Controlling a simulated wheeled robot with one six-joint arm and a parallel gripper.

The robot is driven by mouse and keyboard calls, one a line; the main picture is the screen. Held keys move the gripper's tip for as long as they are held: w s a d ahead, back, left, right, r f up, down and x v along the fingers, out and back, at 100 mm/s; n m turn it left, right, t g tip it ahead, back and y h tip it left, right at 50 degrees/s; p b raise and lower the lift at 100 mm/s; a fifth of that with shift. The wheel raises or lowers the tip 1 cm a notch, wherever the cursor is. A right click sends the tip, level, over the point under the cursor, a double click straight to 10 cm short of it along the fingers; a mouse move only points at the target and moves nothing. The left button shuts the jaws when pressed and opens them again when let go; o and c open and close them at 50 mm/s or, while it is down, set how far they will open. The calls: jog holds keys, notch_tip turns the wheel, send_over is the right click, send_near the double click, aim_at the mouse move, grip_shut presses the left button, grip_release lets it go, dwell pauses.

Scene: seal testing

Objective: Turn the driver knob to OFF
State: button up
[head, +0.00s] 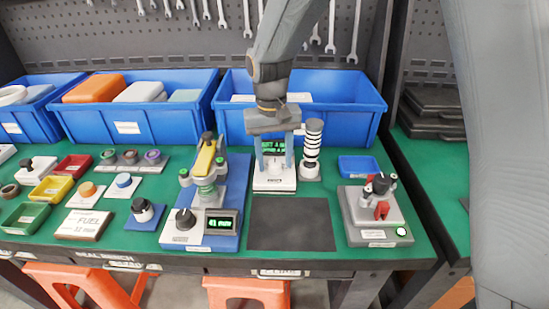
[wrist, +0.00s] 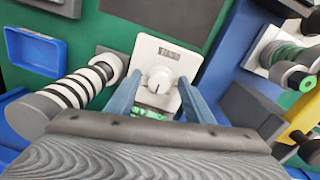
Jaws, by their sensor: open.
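A white unit (head: 274,184) with a green-lit display (head: 273,147) stands at the back middle of the bench. In the wrist view, its white round knob (wrist: 160,80) sits on its face, with a thin dark line pointing down in the picture. My gripper (head: 271,163) is above the unit, pointing down. Its two blue-grey fingers are open, one on each side of the knob in the wrist view (wrist: 160,95); I cannot tell whether they touch it. Any OFF mark is too small to read. Another dark knob (head: 185,219) is on the blue-based rig (head: 229,192).
A black-and-white ringed cylinder (head: 312,150) stands close right of the white unit. The blue-based rig, with a 41 mm display (head: 221,222), is to the left. Blue bins (head: 345,125) stand behind. A dark mat (head: 290,224) in front is clear. A grey fixture (head: 375,217) is at right.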

jog(key=c, duration=1.1)
jog(key=shift+o, duration=0.2)
jog(key=shift+n+p, duration=0.3)
jog(key=shift+n, duration=0.1)
jog(key=n+p, duration=0.1)
jog(key=n, duration=0.1)
jog(key=shift+r+n+p, duration=0.1)
jog(key=shift+n+p, duration=0.25)
jog(key=shift+n, duration=0.05)
jog(key=shift+w+n+p, duration=0.1)
jog(key=shift+n+p, duration=0.8)
jog(key=shift+n, duration=1.2)
jog(key=o, duration=1.1)
jog(key=shift+c, duration=0.2)
